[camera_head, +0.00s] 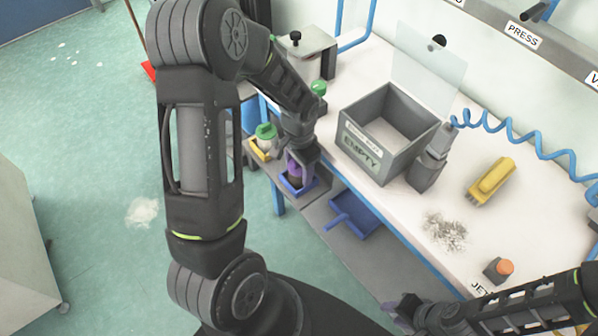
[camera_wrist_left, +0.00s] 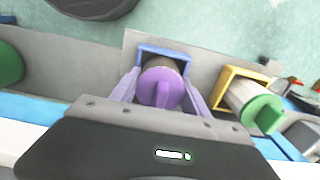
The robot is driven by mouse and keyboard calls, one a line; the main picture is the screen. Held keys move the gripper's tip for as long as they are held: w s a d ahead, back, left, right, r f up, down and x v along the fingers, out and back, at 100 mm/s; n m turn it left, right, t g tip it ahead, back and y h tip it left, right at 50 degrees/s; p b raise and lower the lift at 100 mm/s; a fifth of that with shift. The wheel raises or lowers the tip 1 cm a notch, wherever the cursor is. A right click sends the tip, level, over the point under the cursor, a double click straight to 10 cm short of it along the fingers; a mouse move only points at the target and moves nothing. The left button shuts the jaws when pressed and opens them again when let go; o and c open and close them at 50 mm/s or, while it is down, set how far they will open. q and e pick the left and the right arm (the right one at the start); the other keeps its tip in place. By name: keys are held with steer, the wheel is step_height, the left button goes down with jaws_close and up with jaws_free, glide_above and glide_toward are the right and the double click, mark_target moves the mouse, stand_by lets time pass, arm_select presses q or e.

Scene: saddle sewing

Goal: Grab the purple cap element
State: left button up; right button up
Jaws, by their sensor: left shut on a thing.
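The purple cap element (camera_wrist_left: 160,90) sits on top of a dark cylinder in a blue square holder (camera_wrist_left: 176,51) on a grey shelf. In the head view the purple cap (camera_head: 293,169) is partly covered by my left gripper (camera_head: 298,172), which reaches down over it. In the left wrist view my left gripper (camera_wrist_left: 162,92) has its purple fingers on both sides of the cap, shut on it. My right gripper (camera_head: 400,308) is low in the head view, away from the cap; its jaw opening is not clear.
A green-capped bottle (camera_head: 266,135) stands in a yellow holder (camera_wrist_left: 222,85) close beside the cap. A grey box (camera_head: 372,160) marked EMPTY, a yellow tool (camera_head: 490,181) and an orange-topped item (camera_head: 500,268) are on the white table. A blue tray (camera_head: 357,222) lies below the table edge.

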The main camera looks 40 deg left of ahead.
arm_select(q)
step_height(320, 180, up, 10)
steer(key=shift+r+b, duration=0.1)
steer(key=shift+b, duration=0.25)
steer(key=shift+w, duration=0.1)
stand_by(0.7)
